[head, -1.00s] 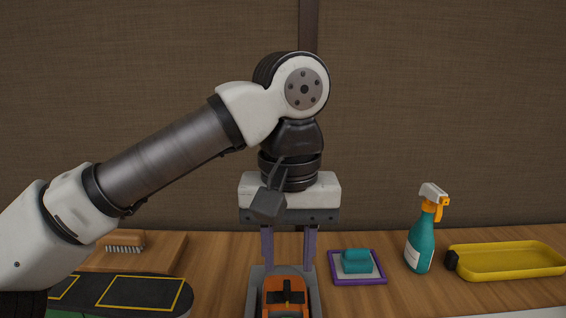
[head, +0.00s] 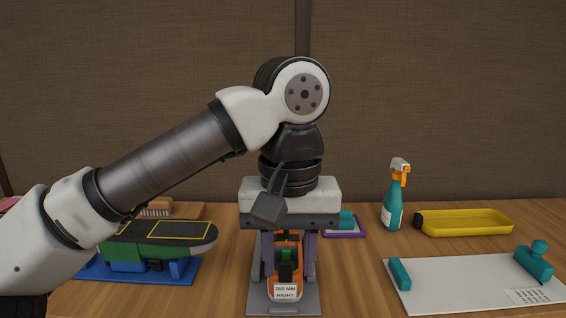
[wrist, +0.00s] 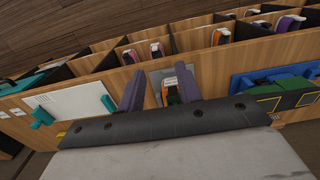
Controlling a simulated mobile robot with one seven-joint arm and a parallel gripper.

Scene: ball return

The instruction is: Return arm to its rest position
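My gripper (head: 289,258) points down in the middle of the head view, its two purple-grey fingers apart. It also shows in the wrist view (wrist: 160,92), with nothing held between the fingers.
A wooden counter (head: 355,275) carries a green and blue stand (head: 160,250) at left. At right are a white board (head: 450,285), a spray bottle (head: 392,210) and a yellow tray (head: 468,222). Cubbies with shoes (wrist: 221,36) show in the wrist view.

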